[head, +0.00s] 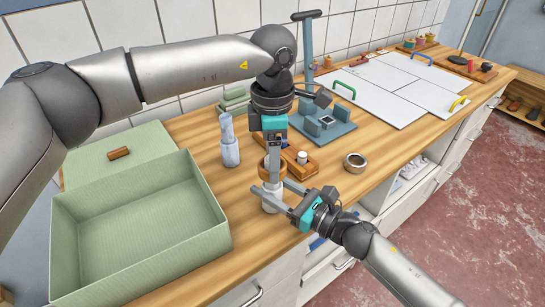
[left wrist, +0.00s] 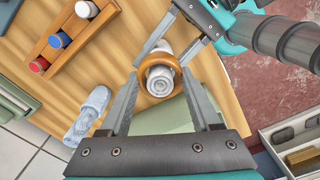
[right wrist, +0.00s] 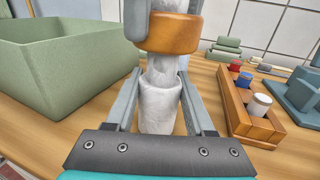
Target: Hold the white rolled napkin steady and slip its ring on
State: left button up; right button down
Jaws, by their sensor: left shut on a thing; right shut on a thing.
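The white rolled napkin (head: 270,204) stands upright near the counter's front edge; it also shows in the right wrist view (right wrist: 160,108). My right gripper (head: 282,195) is shut on it from the side, around its lower part. The wooden ring (right wrist: 168,33) is around the napkin's upper part, with white cloth showing above and below it. In the left wrist view, the napkin's rolled end (left wrist: 160,78) shows inside the ring (left wrist: 175,70). My left gripper (head: 272,165) points down from above and is shut on the ring.
A green box (head: 140,235) stands at left. A blue-grey roll (head: 230,145) stands behind the napkin. A wooden rack (right wrist: 240,110) with red, blue and white pieces is close by. A metal ring (head: 355,162) lies at right; the counter around it is clear. A blue fixture (head: 325,130) stands behind.

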pick_arm(q)
jog(key=o, duration=1.4)
jog(key=shift+r, duration=0.15)
jog(key=shift+r, duration=5.5)
